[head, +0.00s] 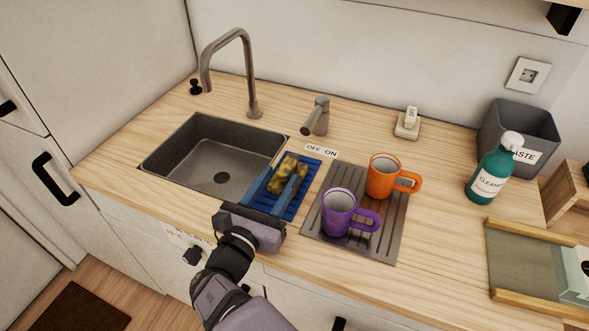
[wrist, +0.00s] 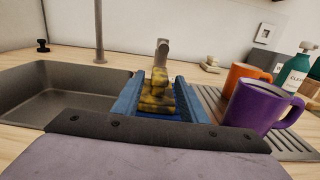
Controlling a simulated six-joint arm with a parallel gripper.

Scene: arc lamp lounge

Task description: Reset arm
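My gripper (head: 285,174) reaches over the blue ribbed tray (head: 312,171) between the sink and the drying mat. Its two blue fingers are spread apart, one on each side of a mottled yellow and dark sponge-like stack (head: 289,165). In the wrist view the stack (wrist: 157,94) lies between the fingers, with a gap showing on its right side. Whether the left finger touches it is hard to tell. The fingers hide part of the tray.
A purple mug (head: 337,212) and an orange mug (head: 384,176) stand on the grooved mat (head: 378,241) to the right. The sink (head: 183,158) lies left, with a tall tap (head: 246,70). A cleaner bottle (head: 490,172) and grey waste bin (head: 500,125) stand far right.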

